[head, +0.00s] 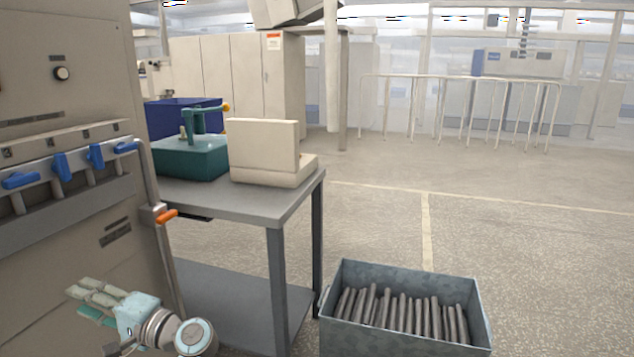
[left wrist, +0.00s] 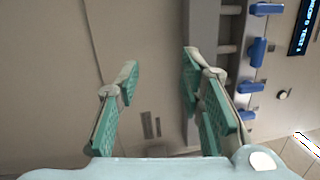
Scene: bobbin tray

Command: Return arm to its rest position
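My left gripper (head: 82,300) is at the lower left of the head view, with teal finger pads, in front of the grey machine panel (head: 112,262). In the left wrist view the same gripper (left wrist: 160,68) has its two fingers spread apart with nothing between them. The machine panel (left wrist: 135,30) shows behind the fingers. My right gripper is in neither view.
A grey table (head: 245,205) bears a teal device (head: 190,160), a cream block-shaped item (head: 262,150) and a blue bin (head: 165,118). Blue levers (head: 62,166) and an orange-ended handle (head: 166,215) project from the machine. A metal crate (head: 400,343) of grey rods stands on the floor.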

